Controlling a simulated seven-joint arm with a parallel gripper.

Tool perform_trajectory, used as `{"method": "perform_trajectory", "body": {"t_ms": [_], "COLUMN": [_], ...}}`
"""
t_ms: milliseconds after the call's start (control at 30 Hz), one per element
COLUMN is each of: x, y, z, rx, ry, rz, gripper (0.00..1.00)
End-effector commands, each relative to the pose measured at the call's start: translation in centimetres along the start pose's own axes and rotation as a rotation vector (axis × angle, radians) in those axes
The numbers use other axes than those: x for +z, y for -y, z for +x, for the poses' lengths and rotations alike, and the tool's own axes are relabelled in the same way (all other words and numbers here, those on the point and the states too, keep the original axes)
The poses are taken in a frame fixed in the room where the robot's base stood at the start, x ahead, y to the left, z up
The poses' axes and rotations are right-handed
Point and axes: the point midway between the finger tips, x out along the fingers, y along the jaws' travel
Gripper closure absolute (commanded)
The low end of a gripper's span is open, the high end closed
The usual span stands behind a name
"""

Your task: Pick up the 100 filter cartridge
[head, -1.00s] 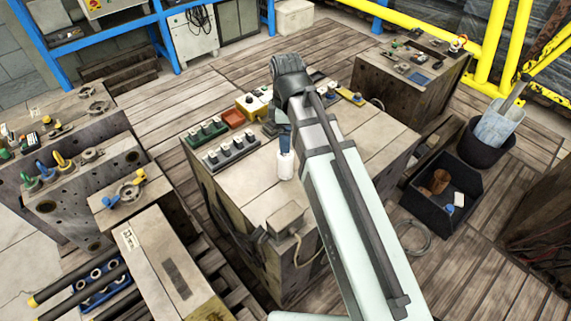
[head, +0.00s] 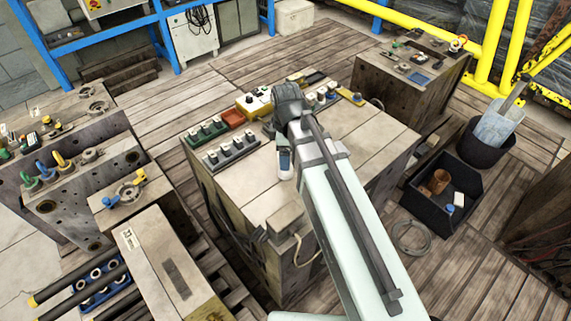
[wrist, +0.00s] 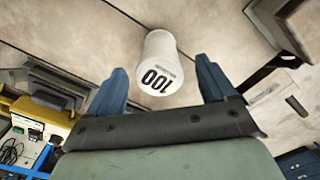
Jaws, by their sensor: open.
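The 100 filter cartridge is a white cylinder (wrist: 161,66) with a black "100" on it, upside down in the wrist view. In the head view the cartridge (head: 286,175) stands on the central block's top, partly covered by my gripper. My gripper (wrist: 163,72) is open, with one blue finger on each side of the cartridge in the wrist picture. I cannot tell whether the fingers touch it. In the head view a blue finger of my gripper (head: 284,159) overlaps the cartridge's upper part.
The central block (head: 240,187) also bears a grey rack (head: 231,153), a green rack (head: 206,133), a red tray (head: 233,118) and a yellow box (head: 254,104) behind my gripper. A grey box (head: 287,217) is at its front edge. A dark bin (head: 470,205) stands on the floor to the right.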

Motion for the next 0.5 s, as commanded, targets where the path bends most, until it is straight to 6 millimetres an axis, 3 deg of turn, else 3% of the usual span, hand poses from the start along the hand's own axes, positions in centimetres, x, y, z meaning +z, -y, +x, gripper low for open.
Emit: {"method": "perform_trajectory", "body": {"t_ms": [300, 500], "x": [-0.2, -0.2], "y": [0.0, -0.1], "z": [3.4, 4.1], "rx": [-0.002, -0.001], "ry": [0.001, 0.0], "rz": [0.0, 0.0], "gripper": [0.16, 0.16]}}
